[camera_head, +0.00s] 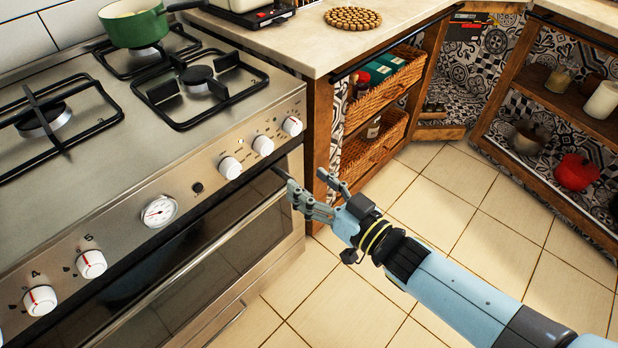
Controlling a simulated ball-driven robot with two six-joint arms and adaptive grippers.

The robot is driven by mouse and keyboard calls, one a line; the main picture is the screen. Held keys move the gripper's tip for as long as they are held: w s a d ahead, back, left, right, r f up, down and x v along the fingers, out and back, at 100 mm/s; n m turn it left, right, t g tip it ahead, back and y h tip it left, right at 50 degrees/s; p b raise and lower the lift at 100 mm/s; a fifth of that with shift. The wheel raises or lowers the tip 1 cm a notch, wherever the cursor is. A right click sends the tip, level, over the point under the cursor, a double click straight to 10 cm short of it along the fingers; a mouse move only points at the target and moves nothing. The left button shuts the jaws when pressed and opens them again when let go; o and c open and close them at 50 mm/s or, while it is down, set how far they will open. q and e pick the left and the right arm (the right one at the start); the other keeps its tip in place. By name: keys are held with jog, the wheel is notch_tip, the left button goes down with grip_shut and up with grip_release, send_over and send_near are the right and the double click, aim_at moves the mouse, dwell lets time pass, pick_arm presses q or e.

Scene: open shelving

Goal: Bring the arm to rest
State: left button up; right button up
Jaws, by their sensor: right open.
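My right arm (463,295) comes in from the lower right, over the tiled floor. Its right gripper (306,180) points to the upper left, in front of the stove's right front corner. Its fingers are spread apart and nothing shows between them. In the picture one fingertip overlaps the stove's front near the oven's top edge; I cannot tell if it touches. My left gripper is not in the picture.
The stove (222,128) with knobs and an oven door (190,275) fills the left. A green pot (135,22) sits on a back burner. Wooden shelving with wicker baskets (385,90) stands behind the gripper. A red pot (576,172) is on the right shelf. Floor tiles (470,225) are clear.

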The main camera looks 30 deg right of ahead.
jog(key=s+d+f+m+g+h, duration=0.1)
jog(key=s+d+f+g+h, duration=0.15)
jog(key=s+f, duration=0.65)
jog(key=s+d+f+m+g+h, duration=0.15)
jog(key=s+d+f+g, duration=0.25)
jog(key=s+f, duration=0.55)
jog(key=s+d+f+g, duration=0.1)
jog(key=s+f+g, duration=0.2)
jog(key=s, duration=0.4)
jog(key=s+d+f+n+g+h, duration=0.1)
jog(key=s+d+f+g, duration=0.1)
jog(key=s+f, duration=0.4)
jog(key=s+d+f+g+b, duration=0.1)
jog(key=s+f+g, duration=0.3)
jog(key=s, duration=0.5)
jog(key=shift+s+d+f+g+h, duration=0.25)
jog(key=shift+d+f+g+h, duration=0.1)
jog(key=shift+g+h, duration=0.1)
